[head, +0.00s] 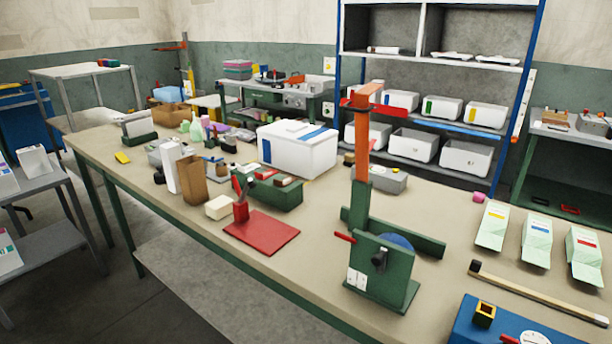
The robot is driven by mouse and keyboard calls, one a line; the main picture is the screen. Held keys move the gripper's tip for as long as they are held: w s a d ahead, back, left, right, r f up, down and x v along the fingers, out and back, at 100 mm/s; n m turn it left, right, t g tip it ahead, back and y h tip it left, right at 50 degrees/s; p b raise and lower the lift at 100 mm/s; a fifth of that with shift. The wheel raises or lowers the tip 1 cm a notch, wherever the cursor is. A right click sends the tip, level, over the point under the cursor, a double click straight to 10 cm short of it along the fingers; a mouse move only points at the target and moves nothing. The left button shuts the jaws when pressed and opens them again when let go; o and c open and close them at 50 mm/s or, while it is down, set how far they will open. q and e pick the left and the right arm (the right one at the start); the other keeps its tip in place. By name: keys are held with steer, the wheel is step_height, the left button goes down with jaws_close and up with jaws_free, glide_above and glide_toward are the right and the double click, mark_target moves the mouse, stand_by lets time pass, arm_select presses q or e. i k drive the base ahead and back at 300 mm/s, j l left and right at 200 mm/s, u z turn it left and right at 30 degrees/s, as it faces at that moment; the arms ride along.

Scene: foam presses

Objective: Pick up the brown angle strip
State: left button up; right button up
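A long tan-brown strip (540,293) lies flat near the right end of the workbench; it looks most like the brown angle strip. Its left end is dark, and its right end reaches close to the picture's right edge. Its angled profile is too small to make out. It lies between the pale green cartons and the blue device, apart from both. Neither of my grippers shows in the head view.
A green press with an orange lever (382,270) stands left of the strip. A blue device (470,322) with a dial is in front of it. Several pale green cartons (537,240) lie behind it. A red plate (262,232) and a white box (297,152) are farther left.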

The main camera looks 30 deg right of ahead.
mark_target(288, 180)
steer(key=i+j+z, duration=0.7)
